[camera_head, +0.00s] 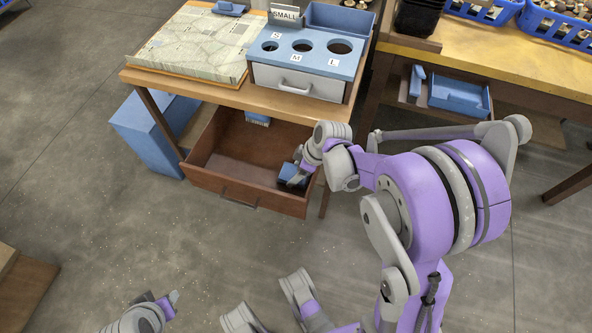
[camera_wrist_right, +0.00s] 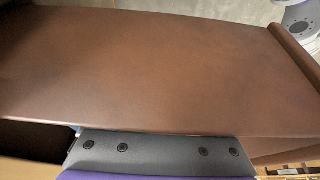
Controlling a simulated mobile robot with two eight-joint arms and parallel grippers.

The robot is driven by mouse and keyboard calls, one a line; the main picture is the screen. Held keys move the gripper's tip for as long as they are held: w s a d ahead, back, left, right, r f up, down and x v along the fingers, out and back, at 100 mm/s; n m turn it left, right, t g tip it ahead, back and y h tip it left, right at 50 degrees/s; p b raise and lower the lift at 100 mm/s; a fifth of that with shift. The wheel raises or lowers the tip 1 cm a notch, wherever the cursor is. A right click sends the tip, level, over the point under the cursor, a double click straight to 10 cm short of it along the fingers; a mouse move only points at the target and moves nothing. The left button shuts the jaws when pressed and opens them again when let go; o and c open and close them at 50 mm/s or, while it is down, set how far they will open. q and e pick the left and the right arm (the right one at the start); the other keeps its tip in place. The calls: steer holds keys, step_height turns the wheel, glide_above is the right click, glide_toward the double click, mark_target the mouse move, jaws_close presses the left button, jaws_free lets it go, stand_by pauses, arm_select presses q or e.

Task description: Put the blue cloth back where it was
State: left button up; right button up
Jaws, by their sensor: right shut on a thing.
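The blue cloth (camera_head: 287,171) shows as a small folded blue piece inside the open brown drawer (camera_head: 238,194), at its right end. My right gripper (camera_head: 297,180) reaches down into the drawer from the right and is shut on the cloth. The gripper and arm hide part of it. The right wrist view shows mostly the drawer's brown wood (camera_wrist_right: 150,70) close up, with a tiny bit of blue at the gripper's edge. My left gripper (camera_head: 174,297) is low at the bottom left, away from the drawer, and its jaws are not clear.
A blue brush (camera_head: 257,119) lies at the drawer's back. The wooden table (camera_head: 185,82) above carries a sizing box (camera_head: 300,62) with round holes and a flat patterned board (camera_head: 195,40). A blue bin (camera_head: 150,130) stands left. A second table (camera_head: 480,60) stands right.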

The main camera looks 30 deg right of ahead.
steer(key=shift+f, duration=0.2)
steer(key=o, duration=1.2)
steer(key=shift+c, duration=0.2)
steer(key=shift+r, duration=0.55)
steer(key=p+v, duration=0.4)
steer(key=v, duration=0.7)
steer(key=s+a+r+m+t+h, duration=0.1)
steer(key=s+a+r+m+h, duration=0.1)
steer(key=s+a+m, duration=0.6)
steer(key=s+a+h, duration=0.1)
steer(key=s+a, duration=0.1)
steer(key=s, duration=0.3)
steer(key=shift+s+r, duration=0.3)
steer(key=shift+s, duration=0.05)
steer(key=shift+a, duration=0.1)
